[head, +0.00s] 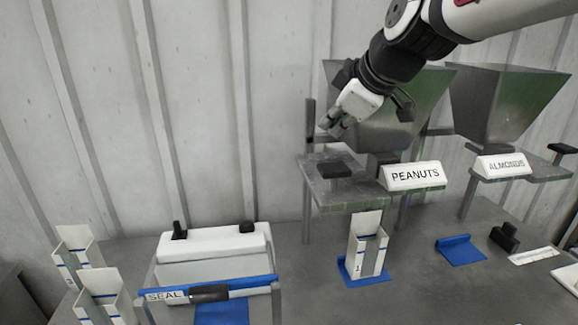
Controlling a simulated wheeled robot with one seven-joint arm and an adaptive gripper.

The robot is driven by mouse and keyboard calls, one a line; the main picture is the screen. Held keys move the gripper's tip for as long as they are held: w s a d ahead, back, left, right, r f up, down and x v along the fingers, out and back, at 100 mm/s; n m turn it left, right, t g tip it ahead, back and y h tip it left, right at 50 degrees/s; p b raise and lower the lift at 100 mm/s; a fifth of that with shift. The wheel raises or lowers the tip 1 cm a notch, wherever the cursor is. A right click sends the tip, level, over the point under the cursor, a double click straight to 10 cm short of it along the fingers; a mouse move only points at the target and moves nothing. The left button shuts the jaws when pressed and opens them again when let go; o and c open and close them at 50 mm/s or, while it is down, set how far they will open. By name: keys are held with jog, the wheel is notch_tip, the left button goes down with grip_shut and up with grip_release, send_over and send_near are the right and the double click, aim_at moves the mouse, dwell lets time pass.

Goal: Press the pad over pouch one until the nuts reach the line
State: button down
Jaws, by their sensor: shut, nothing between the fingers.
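The pouch marked 1 (357,249) is white with a grey window strip and a blue line. It stands upright on a blue holder (349,274), below the peanut hopper's shelf. Any nuts inside cannot be made out. A black pad (336,170) sits on the metal shelf (343,193) left of the PEANUTS sign (411,175). The steel peanut hopper (424,108) rises behind, partly hidden by my arm. My gripper (329,129) is shut and empty, pointing down-left, and appears above the pad with a visible gap.
The ALMONDS hopper (507,100) stands right, with its own black pad (563,148) and an empty blue holder (461,250) below. The sealer (212,243) with its blue SEAL bar (240,287) stands front left. Two more white pouches (101,296) stand at far left.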

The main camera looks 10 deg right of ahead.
aim_at(330, 167)
jog(key=shift+f+b, duration=1.25)
jog(key=shift+f, duration=1.2)
jog(key=shift+f, duration=0.15)
jog(key=shift+f+b, duration=0.25)
jog(key=shift+b, duration=0.2)
jog(key=shift+f+b, duration=1.3)
jog(key=shift+f, duration=0.35)
dwell(1.0)
jog(key=shift+r, duration=0.1)
jog(key=shift+r+p, duration=0.95)
jog(key=shift+r, duration=1.05)
jog(key=shift+r+p, duration=1.2)
jog(key=shift+r, duration=1.3)
